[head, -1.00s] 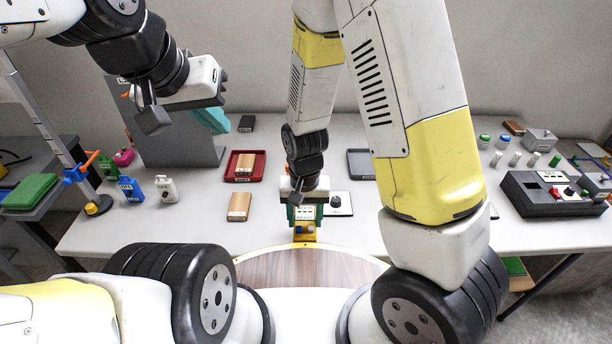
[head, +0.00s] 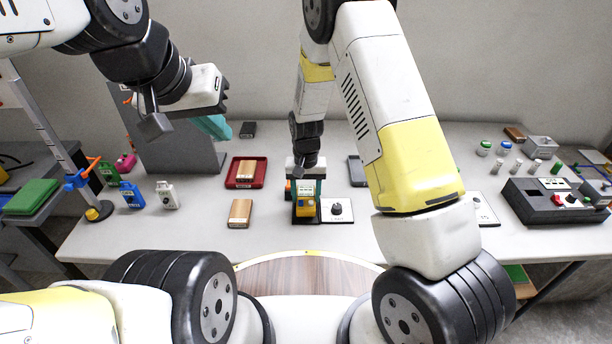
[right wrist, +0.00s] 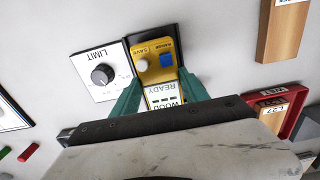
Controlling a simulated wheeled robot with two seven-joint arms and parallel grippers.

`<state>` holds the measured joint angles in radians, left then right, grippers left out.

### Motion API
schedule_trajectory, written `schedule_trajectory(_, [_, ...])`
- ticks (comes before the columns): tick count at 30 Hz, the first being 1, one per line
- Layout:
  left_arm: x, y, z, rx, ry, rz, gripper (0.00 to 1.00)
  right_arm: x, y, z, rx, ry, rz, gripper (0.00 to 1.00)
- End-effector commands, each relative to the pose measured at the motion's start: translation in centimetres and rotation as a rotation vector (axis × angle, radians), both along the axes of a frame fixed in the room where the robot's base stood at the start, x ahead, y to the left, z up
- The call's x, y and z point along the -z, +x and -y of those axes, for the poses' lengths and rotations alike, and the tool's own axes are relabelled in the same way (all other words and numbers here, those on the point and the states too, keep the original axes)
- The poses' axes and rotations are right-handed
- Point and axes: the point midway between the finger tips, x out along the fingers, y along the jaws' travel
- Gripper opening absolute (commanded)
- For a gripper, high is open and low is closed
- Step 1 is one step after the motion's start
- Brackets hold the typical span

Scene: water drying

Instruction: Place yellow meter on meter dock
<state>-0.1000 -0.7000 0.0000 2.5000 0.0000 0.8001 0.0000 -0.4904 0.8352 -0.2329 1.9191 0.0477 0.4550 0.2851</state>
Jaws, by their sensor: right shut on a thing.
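The yellow meter (head: 306,205) has a screen reading READY, a blue button and a light round knob; it also shows in the right wrist view (right wrist: 150,54). My right gripper (head: 305,188) is shut on it, with teal fingers on both sides in the right wrist view (right wrist: 161,88). The black meter dock (right wrist: 172,33) shows as a dark border around the meter, left of the LIMIT plate in the head view. The meter is over the dock; I cannot tell whether it is fully seated. My left gripper (head: 214,127) hangs above the table's left part, its finger opening unclear.
The white LIMIT dial plate (head: 337,211) adjoins the dock. A wooden block (head: 240,212) and a red tray (head: 233,180) lie to the left. A black control box (head: 540,205) is at right.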

Motion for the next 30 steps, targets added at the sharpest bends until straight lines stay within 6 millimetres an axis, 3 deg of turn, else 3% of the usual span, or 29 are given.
schedule_trajectory(12, [0.0, 0.0, 0.0, 0.0, 0.0, 0.0, 0.0, 1.1, 0.0, 0.0, -0.001, 0.001, 0.002, 0.0])
schedule_trajectory(13, [0.0, 0.0, 0.0, 0.0, 0.0, 0.0, 0.0, 1.1, 0.0, 0.0, -0.001, 0.001, 0.002, 0.56])
schedule_trajectory(16, [0.0, 0.0, 0.0, 0.0, 0.0, 0.0, 0.0, 1.0, 0.0, 0.0, -0.001, 0.0, 0.002, 0.74])
schedule_trajectory(26, [0.0, 0.0, 0.0, 0.0, 0.0, 0.0, 0.0, 0.9, 0.0, 0.0, -0.001, 0.0, 0.002, 0.74])
schedule_trajectory(30, [0.0, 0.0, 0.0, 0.0, 0.0, 0.0, 0.0, -0.5, 0.1, 0.0, 0.0, 0.001, 0.005, 0.74])
